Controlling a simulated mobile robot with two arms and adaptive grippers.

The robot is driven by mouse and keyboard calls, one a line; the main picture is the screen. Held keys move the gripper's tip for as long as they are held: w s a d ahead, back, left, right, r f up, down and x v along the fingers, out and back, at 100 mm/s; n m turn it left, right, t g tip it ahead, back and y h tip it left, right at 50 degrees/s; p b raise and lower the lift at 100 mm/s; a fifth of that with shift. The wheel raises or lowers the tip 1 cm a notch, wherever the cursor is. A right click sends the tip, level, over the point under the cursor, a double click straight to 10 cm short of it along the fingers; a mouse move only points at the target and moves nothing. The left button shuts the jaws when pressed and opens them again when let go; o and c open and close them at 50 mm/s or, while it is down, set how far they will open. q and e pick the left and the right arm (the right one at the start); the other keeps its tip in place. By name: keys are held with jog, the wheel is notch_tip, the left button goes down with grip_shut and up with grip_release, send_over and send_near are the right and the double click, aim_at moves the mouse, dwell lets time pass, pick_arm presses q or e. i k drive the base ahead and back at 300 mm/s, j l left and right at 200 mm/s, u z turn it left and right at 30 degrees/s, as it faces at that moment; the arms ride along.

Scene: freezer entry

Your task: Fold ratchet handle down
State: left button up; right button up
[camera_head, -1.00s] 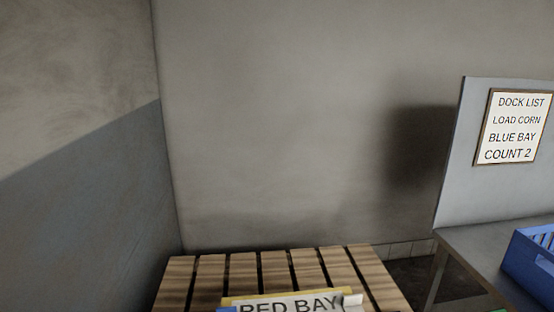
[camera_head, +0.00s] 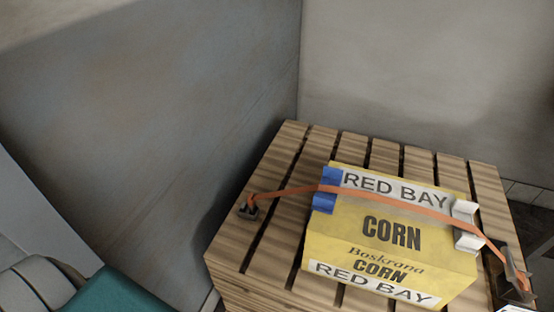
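A yellow corn box (camera_head: 392,232) sits on a slatted wooden pallet (camera_head: 270,165), with "RED BAY" labels on its top and front. An orange strap (camera_head: 400,200) runs over the box, from a dark anchor (camera_head: 248,209) on the pallet's left to a dark ratchet (camera_head: 512,278) at the right. A blue corner guard (camera_head: 326,190) and a white corner guard (camera_head: 467,226) sit on the box's edges under the strap. The dark ratchet plate looks raised and tilted, but its lower part is cut off by the frame's bottom edge. Neither gripper shows.
A grey wall (camera_head: 150,130) stands close on the pallet's left, and a pale wall (camera_head: 430,70) rises behind it. Dark floor (camera_head: 535,232) shows right of the pallet. The pallet's back slats are bare.

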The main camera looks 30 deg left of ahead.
aim_at(510, 271)
jog(key=k+l+z, duration=0.1)
jog(key=k+z, duration=0.3)
jog(key=k+l+z, duration=0.2)
jog(key=k+z, duration=0.15)
